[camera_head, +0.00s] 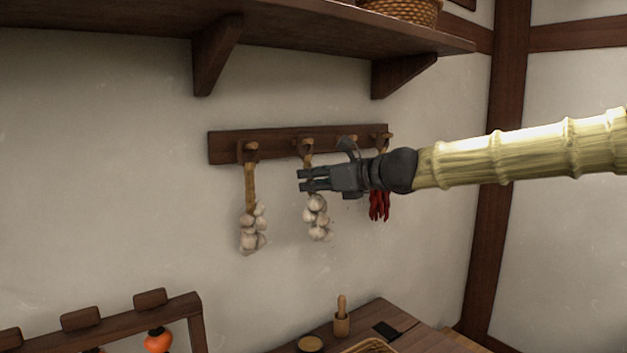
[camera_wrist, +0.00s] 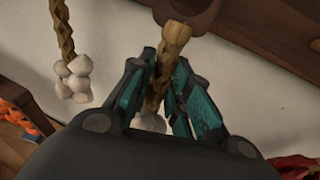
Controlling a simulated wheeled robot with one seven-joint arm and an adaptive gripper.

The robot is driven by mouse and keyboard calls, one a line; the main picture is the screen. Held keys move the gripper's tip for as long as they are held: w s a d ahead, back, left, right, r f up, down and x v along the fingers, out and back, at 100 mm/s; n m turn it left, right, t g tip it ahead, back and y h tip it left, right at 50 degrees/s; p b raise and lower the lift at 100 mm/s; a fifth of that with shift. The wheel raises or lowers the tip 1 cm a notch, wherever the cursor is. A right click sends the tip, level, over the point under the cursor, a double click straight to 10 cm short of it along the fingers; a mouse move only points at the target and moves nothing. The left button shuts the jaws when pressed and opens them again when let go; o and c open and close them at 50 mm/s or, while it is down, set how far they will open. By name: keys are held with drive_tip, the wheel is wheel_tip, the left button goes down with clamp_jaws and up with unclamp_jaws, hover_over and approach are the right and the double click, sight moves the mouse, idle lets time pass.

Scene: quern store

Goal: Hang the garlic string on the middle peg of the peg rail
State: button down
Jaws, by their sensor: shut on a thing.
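The dark wooden peg rail (camera_head: 278,140) is fixed to the wall under a shelf. My gripper (camera_head: 301,181) is in front of the rail, pointing left in the head view. It is shut on the braid of a garlic string, whose pale bulbs (camera_head: 317,220) hang below the fingers. In the wrist view the braid (camera_wrist: 156,85) runs between the fingers (camera_wrist: 158,92). Its top end is close to a peg of the rail, right of the leftmost one; whether it sits on that peg I cannot tell. Part of the rail is hidden behind my gripper.
Another garlic string (camera_head: 251,225) hangs from the leftmost peg. Red chillies (camera_head: 379,206) hang at the right end, partly behind my wrist. The shelf (camera_head: 300,28) with brackets juts out above. Below are a table (camera_head: 418,338) with a mortar (camera_head: 342,324) and a wooden rack (camera_head: 183,309).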

drive_tip(key=c, duration=1.3)
unclamp_jaws()
drive_tip(key=shift+o, duration=0.2)
